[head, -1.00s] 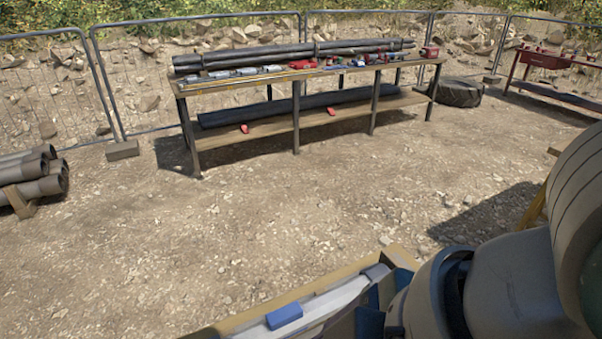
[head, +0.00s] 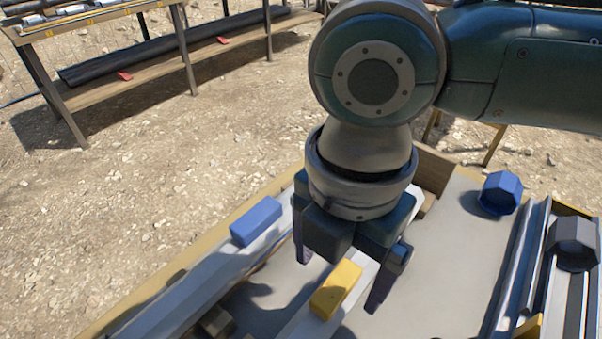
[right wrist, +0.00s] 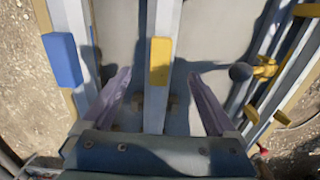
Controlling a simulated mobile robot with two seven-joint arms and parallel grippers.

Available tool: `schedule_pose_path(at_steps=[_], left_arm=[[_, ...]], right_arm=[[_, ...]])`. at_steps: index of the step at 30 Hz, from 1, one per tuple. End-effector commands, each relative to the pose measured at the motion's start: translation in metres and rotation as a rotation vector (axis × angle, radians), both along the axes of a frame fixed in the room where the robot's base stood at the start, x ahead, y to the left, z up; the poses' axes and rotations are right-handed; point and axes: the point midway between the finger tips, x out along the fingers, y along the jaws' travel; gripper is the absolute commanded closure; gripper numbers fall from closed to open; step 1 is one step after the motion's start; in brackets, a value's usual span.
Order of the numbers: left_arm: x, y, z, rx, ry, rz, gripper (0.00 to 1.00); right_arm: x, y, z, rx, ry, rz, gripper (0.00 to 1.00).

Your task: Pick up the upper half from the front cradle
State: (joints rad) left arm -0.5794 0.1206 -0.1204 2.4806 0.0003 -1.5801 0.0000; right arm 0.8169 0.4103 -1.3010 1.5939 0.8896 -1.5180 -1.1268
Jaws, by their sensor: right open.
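A second long grey bar (head: 185,285) with a blue block (head: 256,221) lies to the left, outside the fingers. Small brown supports (right wrist: 172,103) show beside the middle bar. I cannot tell which bar is the upper half. My left gripper is out of view.
A blue hexagonal piece (head: 500,193) and a dark grey one (head: 573,243) are at the right, near long metal rails (head: 518,270). A dark ball-ended yellow handle (right wrist: 250,70) is right of the gripper. A wooden workbench (head: 90,100) stands beyond open gravel.

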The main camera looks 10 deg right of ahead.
Motion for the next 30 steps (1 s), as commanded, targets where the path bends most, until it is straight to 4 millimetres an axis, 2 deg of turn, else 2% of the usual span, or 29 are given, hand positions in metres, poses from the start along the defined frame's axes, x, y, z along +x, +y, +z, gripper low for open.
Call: schedule_pose_path(at_steps=[10, 13, 20, 30], left_arm=[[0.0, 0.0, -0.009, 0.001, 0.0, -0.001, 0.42], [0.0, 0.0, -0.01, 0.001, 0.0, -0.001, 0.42], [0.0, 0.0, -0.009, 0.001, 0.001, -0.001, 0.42], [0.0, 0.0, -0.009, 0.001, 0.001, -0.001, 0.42]], right_arm=[[0.003, -0.005, -0.048, 0.0, 0.002, 0.0, 0.07], [0.003, -0.005, -0.055, 0.0, 0.0, 0.001, 0.07], [0.003, -0.005, -0.055, 0.001, -0.001, 0.001, 0.07], [0.003, -0.005, -0.055, 0.001, -0.001, 0.0, 0.46]])
